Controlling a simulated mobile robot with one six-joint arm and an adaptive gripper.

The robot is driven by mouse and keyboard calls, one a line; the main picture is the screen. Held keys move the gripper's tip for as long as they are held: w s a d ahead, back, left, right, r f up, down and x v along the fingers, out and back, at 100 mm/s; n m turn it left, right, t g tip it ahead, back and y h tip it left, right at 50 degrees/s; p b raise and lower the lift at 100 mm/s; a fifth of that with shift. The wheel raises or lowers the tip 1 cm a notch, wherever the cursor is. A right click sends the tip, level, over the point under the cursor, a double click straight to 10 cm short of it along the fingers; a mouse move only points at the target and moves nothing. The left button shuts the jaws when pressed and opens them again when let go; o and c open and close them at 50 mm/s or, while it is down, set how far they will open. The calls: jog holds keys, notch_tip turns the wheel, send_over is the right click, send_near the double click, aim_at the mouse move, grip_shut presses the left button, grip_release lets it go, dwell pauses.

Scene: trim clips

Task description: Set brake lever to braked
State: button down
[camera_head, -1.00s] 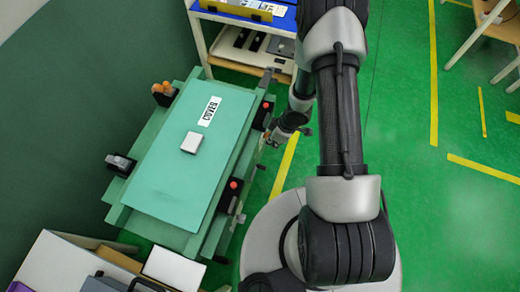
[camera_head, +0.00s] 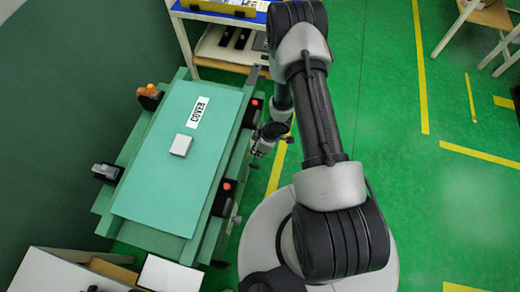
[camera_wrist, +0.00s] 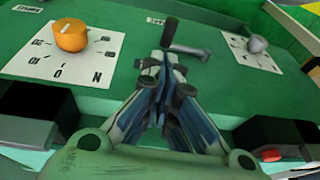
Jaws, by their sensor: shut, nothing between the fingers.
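In the wrist view a lever with a dark upright grip and a grey arm (camera_wrist: 187,50) stands out from the green panel (camera_wrist: 125,45); I take it for the brake lever, though no label on it can be read. My gripper (camera_wrist: 164,70) is shut and empty, its fingertips just below the lever in the picture. Whether they touch it I cannot tell. In the head view my gripper (camera_head: 261,142) is beside the right side of the green cart (camera_head: 217,228); the lever cannot be made out there.
An orange knob (camera_wrist: 71,36) on a marked white card is left of the lever, a grey knob (camera_wrist: 257,44) on another card right. Black blocks flank my gripper, the right one with a red button (camera_wrist: 271,155). A cover panel (camera_head: 165,180) tops the cart. Open green floor lies right.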

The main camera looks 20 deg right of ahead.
jog(key=x, duration=0.2)
jog(key=b+x, duration=0.1)
jog(key=x, duration=0.1)
jog(key=s+b+x, duration=0.1)
jog(key=x, duration=0.2)
jog(key=shift+d+f, duration=0.2)
jog(key=shift+f, duration=0.05)
jog(key=shift+d, duration=0.1)
jog(key=shift+w+f, duration=0.15)
jog(key=shift+f, duration=0.05)
